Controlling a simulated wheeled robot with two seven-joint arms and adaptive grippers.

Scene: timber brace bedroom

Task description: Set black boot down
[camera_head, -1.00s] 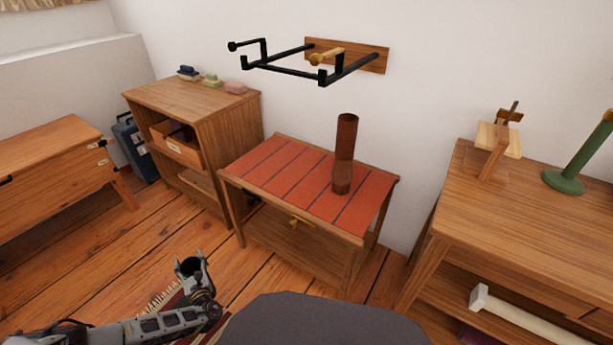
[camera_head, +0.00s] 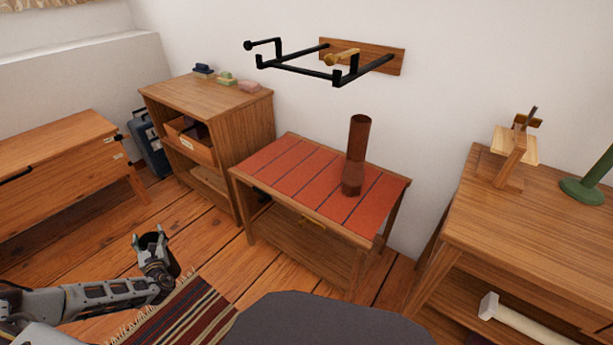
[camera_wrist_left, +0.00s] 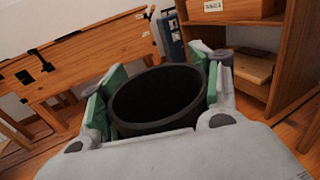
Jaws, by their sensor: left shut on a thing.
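My left gripper (camera_head: 150,238) is low at the left in the head view, over the floor near a striped rug. In the left wrist view, its green-padded fingers (camera_wrist_left: 157,95) are shut on the black boot (camera_wrist_left: 155,128), one pad on each side of the round open top of its shaft. The lower part of the boot is hidden there, and in the head view I cannot clearly make the boot out. A brown boot (camera_head: 356,155) stands upright on the red slatted top of a low wooden bench (camera_head: 290,168). My right gripper is not in view.
A wooden shelf unit (camera_head: 225,110) stands left of the bench, and a wooden table (camera_head: 560,220) stands at right. A black wall rack (camera_head: 300,65) hangs above the bench. The striped rug (camera_head: 180,315) lies on the floor. The bench top's left part is clear.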

